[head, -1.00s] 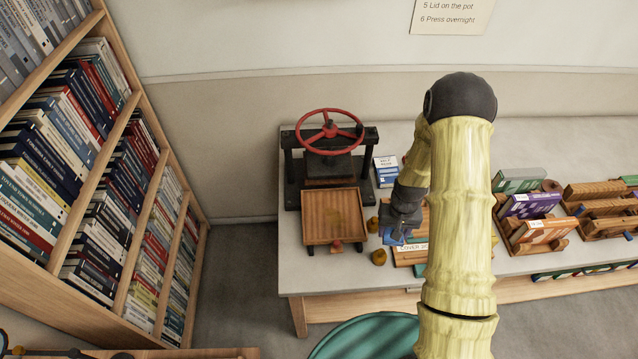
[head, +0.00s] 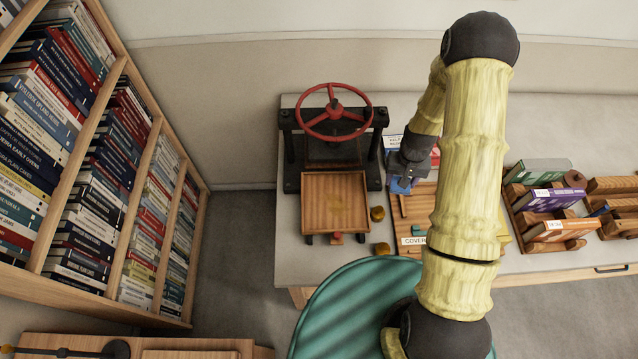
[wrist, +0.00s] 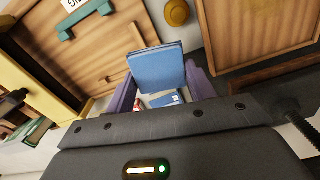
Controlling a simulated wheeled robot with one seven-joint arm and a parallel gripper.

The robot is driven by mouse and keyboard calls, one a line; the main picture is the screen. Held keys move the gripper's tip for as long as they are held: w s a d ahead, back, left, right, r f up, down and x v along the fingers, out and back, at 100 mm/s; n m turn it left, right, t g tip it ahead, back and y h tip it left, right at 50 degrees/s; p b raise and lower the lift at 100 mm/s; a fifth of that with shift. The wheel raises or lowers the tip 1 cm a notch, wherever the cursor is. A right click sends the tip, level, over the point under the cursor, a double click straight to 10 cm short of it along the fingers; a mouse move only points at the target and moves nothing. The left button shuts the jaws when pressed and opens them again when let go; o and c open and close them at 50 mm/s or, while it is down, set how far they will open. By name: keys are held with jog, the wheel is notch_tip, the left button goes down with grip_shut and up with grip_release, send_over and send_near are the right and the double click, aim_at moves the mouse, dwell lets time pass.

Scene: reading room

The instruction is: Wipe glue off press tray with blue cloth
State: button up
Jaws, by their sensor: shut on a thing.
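The press tray (head: 318,222) is a shallow wooden tray in front of a black book press with a red wheel. A faint yellowish patch, which looks like glue (head: 337,203), is near its middle. The tray also shows at the upper right of the wrist view (wrist: 240,58). My gripper (head: 404,180) is right of the tray, above the table. It is shut on the folded blue cloth (wrist: 157,68), which sticks out beyond the purple fingers. A little of the cloth shows in the head view (head: 401,186). The cloth is apart from the tray.
The press (head: 334,150) stands behind the tray. Books (head: 398,142) lie behind my gripper. Wooden book racks (head: 548,220) stand at right, a teal round seat (head: 345,300) in front.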

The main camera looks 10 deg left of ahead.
jog(key=s+a+n+b, duration=0.1)
jog(key=s+a+b, duration=0.2)
jog(key=a, duration=0.8)
jog(key=s+a+n+b, duration=0.1)
jog(key=s+a+b, duration=0.2)
jog(key=a, duration=0.9)
jog(key=b, duration=0.3)
jog(key=shift+s+f, duration=0.2)
jog(key=shift+s, duration=0.15)
jog(key=shift+a, duration=0.1)
